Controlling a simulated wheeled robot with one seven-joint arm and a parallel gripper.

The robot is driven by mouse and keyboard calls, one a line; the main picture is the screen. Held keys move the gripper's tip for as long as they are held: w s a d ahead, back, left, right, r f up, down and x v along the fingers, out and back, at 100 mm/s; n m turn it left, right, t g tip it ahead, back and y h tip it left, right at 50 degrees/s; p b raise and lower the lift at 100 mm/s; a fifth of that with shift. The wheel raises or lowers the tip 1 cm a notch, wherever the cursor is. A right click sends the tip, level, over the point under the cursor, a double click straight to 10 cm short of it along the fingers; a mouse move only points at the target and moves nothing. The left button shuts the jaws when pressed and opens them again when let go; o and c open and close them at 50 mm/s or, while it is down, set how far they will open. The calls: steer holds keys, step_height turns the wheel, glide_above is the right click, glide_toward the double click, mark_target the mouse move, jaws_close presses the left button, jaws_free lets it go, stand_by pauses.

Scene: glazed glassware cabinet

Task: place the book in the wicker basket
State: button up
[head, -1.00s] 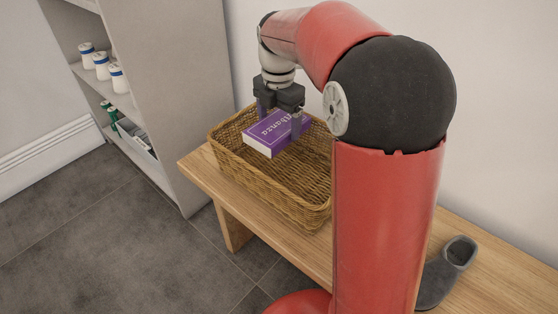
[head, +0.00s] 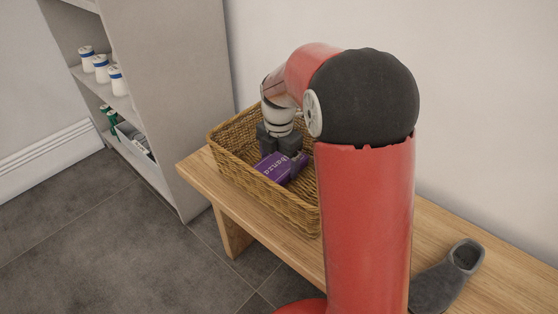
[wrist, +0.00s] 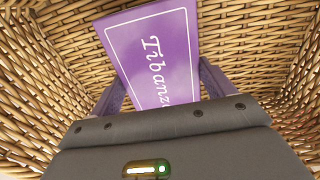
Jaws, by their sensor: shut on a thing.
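The purple book (head: 279,167) with white lettering is inside the wicker basket (head: 227,150), low between its walls. The basket stands on a wooden bench. My gripper (head: 281,158) reaches down into the basket and is shut on the book. In the wrist view the book (wrist: 157,55) lies between my gripper's fingers (wrist: 160,88), with woven wicker around it. The book's underside is hidden, so I cannot tell whether it touches the basket floor. My arm hides the basket's right side.
The wooden bench (head: 200,172) runs along the wall. A grey boot (head: 447,278) is on it at the right. A grey shelf unit (head: 185,100) with white jars (head: 101,68) stands at the left. The tiled floor in front is clear.

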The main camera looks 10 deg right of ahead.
mark_target(279, 163)
steer(key=o, duration=1.1)
steer(key=shift+f, duration=0.1)
steer(key=shift+c, duration=0.2)
step_height(279, 163, up, 12)
steer(key=p, duration=0.2)
steer(key=s+d+r+m+t, duration=0.1)
steer(key=s+m+t, duration=0.4)
steer(key=s+m, duration=1.9)
steer(key=shift+s+d+r+m+t, duration=0.15)
steer(key=shift+s+d+m+t, duration=0.2)
steer(key=shift+m, duration=0.25)
